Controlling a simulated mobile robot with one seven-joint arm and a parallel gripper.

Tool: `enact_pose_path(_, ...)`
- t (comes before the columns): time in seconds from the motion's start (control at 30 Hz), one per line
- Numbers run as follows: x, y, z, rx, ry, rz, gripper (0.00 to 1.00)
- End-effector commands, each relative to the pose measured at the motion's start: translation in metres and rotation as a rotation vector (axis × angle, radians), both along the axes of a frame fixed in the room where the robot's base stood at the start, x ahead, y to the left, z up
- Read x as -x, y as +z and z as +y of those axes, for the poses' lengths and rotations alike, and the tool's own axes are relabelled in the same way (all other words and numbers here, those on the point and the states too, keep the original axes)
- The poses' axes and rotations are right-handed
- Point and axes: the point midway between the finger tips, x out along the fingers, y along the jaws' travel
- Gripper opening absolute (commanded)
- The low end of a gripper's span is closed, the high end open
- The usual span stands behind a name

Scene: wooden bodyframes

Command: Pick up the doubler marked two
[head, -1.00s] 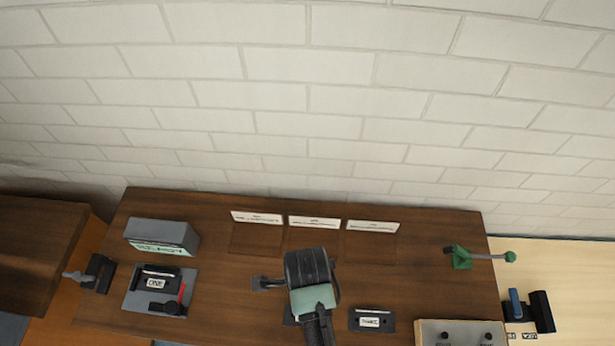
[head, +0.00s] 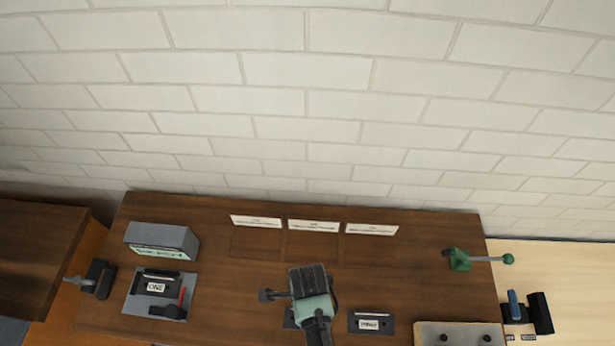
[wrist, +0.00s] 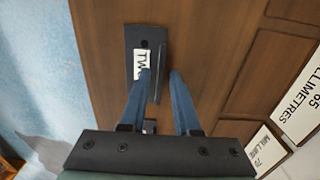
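The doubler marked TWO (wrist: 135,85) is a dark plate with a white label and a raised upright rib, lying on the brown wooden bench. In the wrist view its rib stands between the fingertips of my gripper (wrist: 160,73). The two blue fingers are apart, one on each side of the rib; the left finger overlaps the label's edge. I cannot tell whether either finger touches it. In the head view this doubler (head: 289,318) is mostly hidden behind my arm, and the fingertips are hidden.
A doubler marked THREE (head: 370,323) lies to the right. A doubler marked ONE (head: 157,284) sits in a grey fixture (head: 134,302) at left, below a grey box (head: 163,238). White labels stand at the back. A green lever device (head: 460,260) is at right.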

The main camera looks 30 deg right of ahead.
Motion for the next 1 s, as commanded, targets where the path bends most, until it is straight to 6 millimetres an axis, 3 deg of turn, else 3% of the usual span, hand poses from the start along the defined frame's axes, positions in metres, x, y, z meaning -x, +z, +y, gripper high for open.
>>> enact_pose_path(0.03, 0.0, 0.0001, 0.0, 0.0, 0.0, 0.0, 0.19)
enact_pose_path(0.13, 0.0, 0.0002, 0.0, 0.0, 0.0, 0.0, 0.01)
enact_pose_path(0.17, 0.0, 0.0002, 0.0, 0.0, 0.0, 0.0, 0.0)
enact_pose_path(1.0, 0.0, 0.0004, 0.0, 0.0, 0.0, 0.0, 0.0)
